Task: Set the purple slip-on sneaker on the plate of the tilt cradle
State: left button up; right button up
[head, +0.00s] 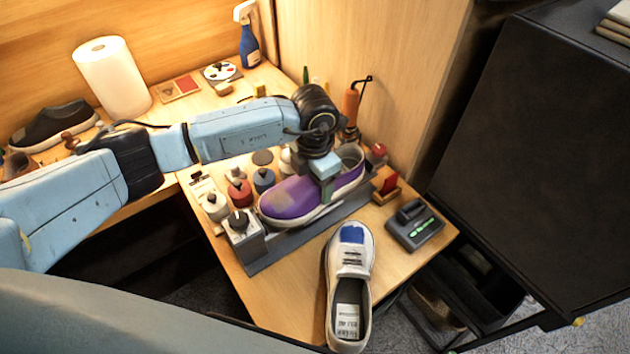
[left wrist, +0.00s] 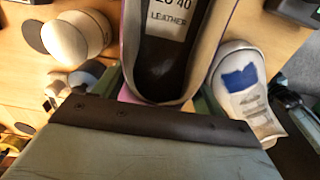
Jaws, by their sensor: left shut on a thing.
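The purple slip-on sneaker (head: 292,199) is above the dark plate of the tilt cradle (head: 290,241), lying lengthwise along it with its toe to the left. I cannot tell whether its sole touches the plate. My left gripper (head: 323,184) is shut on the sneaker near its middle, coming from above. In the left wrist view the sneaker's open collar and insole label (left wrist: 172,20) show close ahead, with parts of the gripper's fingers on either side. My right gripper is not in view.
A white sneaker with a blue patch (head: 349,270) lies at the table's front edge. A dark device (head: 413,225) stands right of the cradle. Several jars, including a red one (head: 240,192), stand behind it. A paper roll (head: 111,78) and a dark sneaker (head: 55,124) are farther left.

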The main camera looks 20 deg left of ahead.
pick_arm(q)
jog(key=shift+s, duration=0.1)
jog(key=o, duration=1.3)
jog(key=shift+c, duration=0.2)
jog(key=shift+r+p, duration=3.2)
jog(key=shift+r, duration=1.3)
